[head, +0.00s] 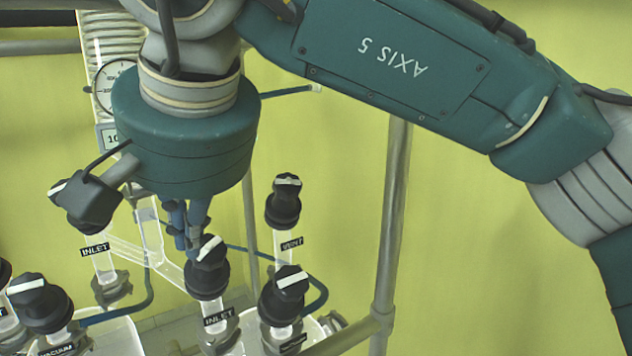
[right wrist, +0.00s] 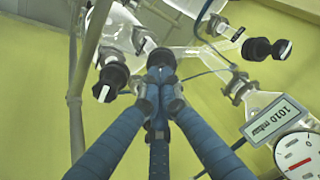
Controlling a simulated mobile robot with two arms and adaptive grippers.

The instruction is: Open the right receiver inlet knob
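The right receiver inlet knob (head: 208,262) is black with a white bar on top, above an INLET label on a glass neck. My right gripper (head: 187,245) reaches down from the wrist, its blue fingers close together just behind and left of this knob. In the right wrist view the gripper's fingers (right wrist: 161,82) converge near a dark knob top (right wrist: 160,57) that they partly hide. Whether they touch or grip it, I cannot tell. My left gripper is not in view.
A vent knob (head: 285,200) and a second knob (head: 283,290) stand close on the right. The left inlet knob (head: 58,188) is partly hidden at left, with the left vacuum knob (head: 38,300) below. A metal post (head: 392,220) rises at right. A gauge (right wrist: 298,155) shows in the wrist view.

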